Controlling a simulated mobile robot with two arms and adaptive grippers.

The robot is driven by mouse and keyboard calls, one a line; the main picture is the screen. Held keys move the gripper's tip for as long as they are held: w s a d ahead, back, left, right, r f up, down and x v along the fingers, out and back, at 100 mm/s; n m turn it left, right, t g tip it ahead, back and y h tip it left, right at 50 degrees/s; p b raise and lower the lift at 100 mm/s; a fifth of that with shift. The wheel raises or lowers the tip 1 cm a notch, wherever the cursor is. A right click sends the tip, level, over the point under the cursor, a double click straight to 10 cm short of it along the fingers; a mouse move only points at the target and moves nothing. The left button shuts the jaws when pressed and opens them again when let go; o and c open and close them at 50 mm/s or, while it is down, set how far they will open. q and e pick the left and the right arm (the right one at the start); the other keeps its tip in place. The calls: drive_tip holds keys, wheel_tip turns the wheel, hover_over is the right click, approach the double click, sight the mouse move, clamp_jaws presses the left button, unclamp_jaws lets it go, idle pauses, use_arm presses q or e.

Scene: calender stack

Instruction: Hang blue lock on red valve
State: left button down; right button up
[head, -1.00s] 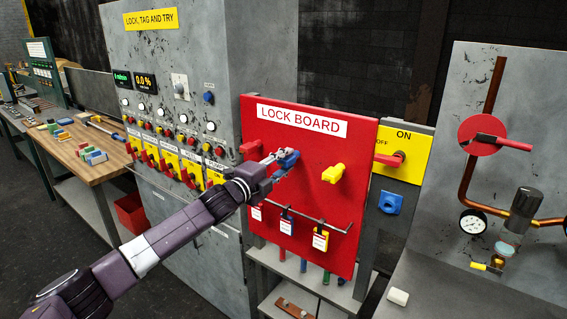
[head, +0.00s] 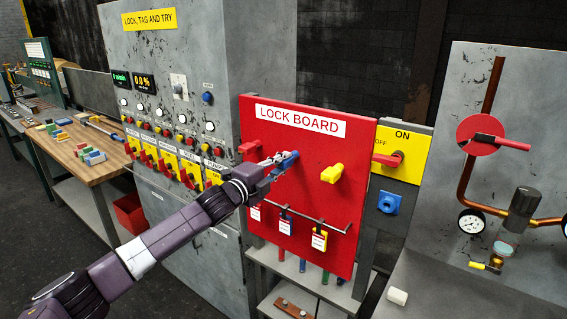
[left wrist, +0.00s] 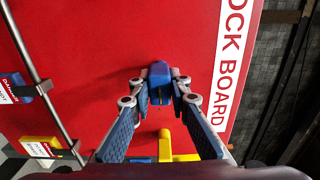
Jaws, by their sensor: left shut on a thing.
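The blue lock (head: 288,163) is at the upper part of the red lock board, left of a yellow one. In the left wrist view the blue lock (left wrist: 160,80) is between the fingertips. My left gripper (head: 277,163) is shut on it, close in front of the board. I cannot tell whether the lock still touches its peg. The red valve (head: 480,137), a round disc with a red handle, is on the copper pipe on the grey panel at the far right. My right gripper is not in view.
The lock board (head: 325,230) also carries a yellow lock (head: 332,174), a red one (head: 249,148) and a rail with tagged locks. A yellow switch box (head: 405,150) stands between the board and the grey valve panel. A gauge (head: 471,222) is below the valve.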

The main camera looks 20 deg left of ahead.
use_arm(q)
drive_tip(key=shift+p+v, duration=0.3)
drive_tip(key=shift+v, duration=1.75)
